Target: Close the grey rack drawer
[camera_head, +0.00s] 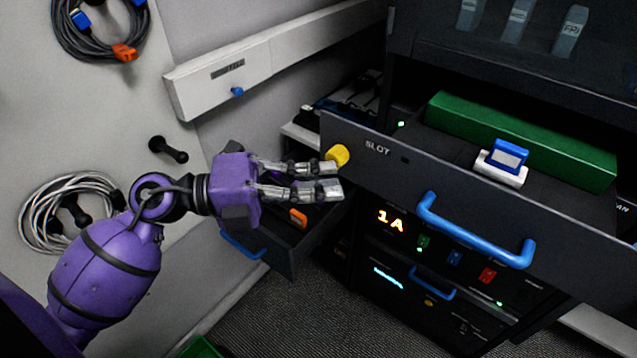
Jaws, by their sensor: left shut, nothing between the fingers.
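The dark grey rack drawer (385,172) marked SLOT stands pulled out of the rack at right. Its front panel carries a yellow knob (338,155) at the left end and a blue bar handle (475,238). Inside lie a long green block (520,140) and a blue-and-white connector (503,162). My left gripper (330,178) comes in from the left, shut and empty, with its fingertips at the left end of the front panel, just below the yellow knob. I cannot tell whether they touch the panel. My right gripper is not in view.
A smaller open drawer (290,255) with a blue handle and an orange connector (298,217) sits below my left gripper. A white wall trunking (215,85) runs behind. Coiled cables (65,225) hang on pegs at left. The carpeted floor (290,320) is clear at bottom centre.

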